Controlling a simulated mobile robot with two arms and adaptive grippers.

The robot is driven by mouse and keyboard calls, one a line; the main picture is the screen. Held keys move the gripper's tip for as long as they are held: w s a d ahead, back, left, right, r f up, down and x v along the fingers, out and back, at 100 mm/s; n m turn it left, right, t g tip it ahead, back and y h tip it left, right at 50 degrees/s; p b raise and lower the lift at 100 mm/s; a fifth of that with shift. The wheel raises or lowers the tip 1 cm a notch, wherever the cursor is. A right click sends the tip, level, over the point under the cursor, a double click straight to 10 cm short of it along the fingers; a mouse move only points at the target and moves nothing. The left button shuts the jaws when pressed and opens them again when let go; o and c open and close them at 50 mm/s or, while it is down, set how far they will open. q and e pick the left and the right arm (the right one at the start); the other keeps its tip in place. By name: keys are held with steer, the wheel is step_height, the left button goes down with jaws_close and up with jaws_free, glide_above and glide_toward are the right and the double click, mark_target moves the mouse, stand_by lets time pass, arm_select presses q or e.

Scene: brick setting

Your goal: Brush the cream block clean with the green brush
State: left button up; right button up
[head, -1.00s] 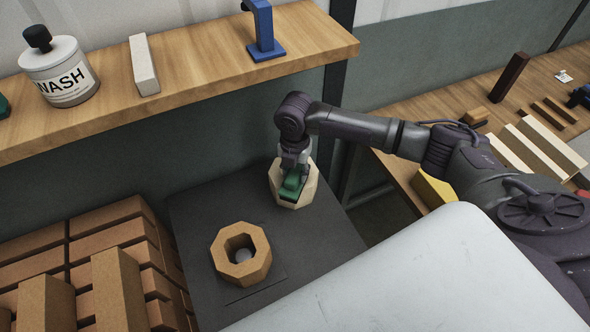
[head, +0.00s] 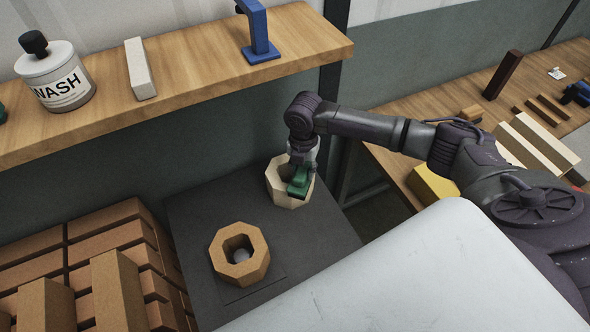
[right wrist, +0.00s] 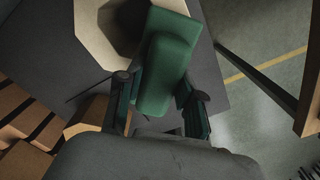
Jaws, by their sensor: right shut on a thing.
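The cream block (head: 279,187) is an octagonal ring with a hollow middle, standing on the dark grey table top near its back right side. My right gripper (head: 301,172) is shut on the green brush (head: 298,186) and holds it over the right part of the cream block. In the right wrist view the green brush (right wrist: 166,75) lies between the two fingers (right wrist: 160,100), and its far end overlaps the rim of the cream block (right wrist: 91,32). I cannot tell whether the brush touches the block. My left gripper is not in view.
A tan octagonal ring (head: 240,266) with a grey ball or peg inside stands on the dark table (head: 200,208) at front left. Stacked bricks (head: 115,240) are at left. A wooden shelf (head: 190,85) with a WASH bottle (head: 56,75) and blue stand (head: 257,35) hangs behind.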

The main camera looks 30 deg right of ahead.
steer(key=shift+d, duration=0.4)
steer(key=shift+p, duration=0.3)
steer(key=shift+a+f+p, duration=0.2)
steer(key=shift+a+p, duration=0.3)
steer(key=shift+a, duration=1.6)
steer(key=shift+s, duration=0.1)
step_height(320, 180, up, 6)
steer(key=p, duration=0.6)
steer(key=shift+w, duration=0.2)
